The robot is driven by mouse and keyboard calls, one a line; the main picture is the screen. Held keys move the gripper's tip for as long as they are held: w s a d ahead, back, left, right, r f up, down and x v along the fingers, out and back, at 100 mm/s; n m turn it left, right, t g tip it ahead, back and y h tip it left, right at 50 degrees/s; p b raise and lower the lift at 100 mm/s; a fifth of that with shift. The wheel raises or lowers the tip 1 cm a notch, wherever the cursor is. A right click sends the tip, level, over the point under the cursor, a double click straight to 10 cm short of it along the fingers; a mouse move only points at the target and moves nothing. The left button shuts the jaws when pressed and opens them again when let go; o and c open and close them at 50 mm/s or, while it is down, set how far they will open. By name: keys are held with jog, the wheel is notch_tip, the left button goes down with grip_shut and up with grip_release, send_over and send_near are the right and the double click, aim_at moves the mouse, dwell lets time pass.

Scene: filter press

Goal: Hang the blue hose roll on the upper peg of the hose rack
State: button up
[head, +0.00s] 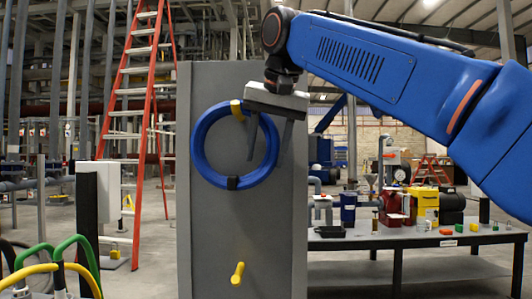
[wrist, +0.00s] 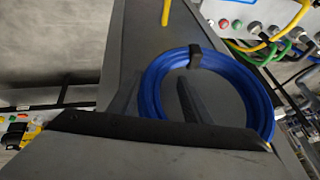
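The blue hose roll (head: 203,166) is upright and flat against the grey hose rack panel (head: 210,240). The yellow upper peg (head: 237,110) shows across the top of its ring, and the roll appears to hang there. A black band sits at the roll's bottom. The yellow lower peg (head: 238,273) is bare. My gripper (head: 266,155) is open at the roll's right side, one finger inside the ring, one outside. In the wrist view the roll (wrist: 265,105) passes between the spread fingers (wrist: 160,85) with gaps visible. The upper peg is hidden there.
A table (head: 400,240) with tools, boxes and small parts stands behind at the right. An orange ladder (head: 150,110) stands behind at the left. Yellow, green and black hoses (head: 60,265) are at the lower left. The floor beside the rack looks clear.

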jog(key=v, duration=1.2)
dwell(0.3)
jog(key=shift+s, duration=0.1)
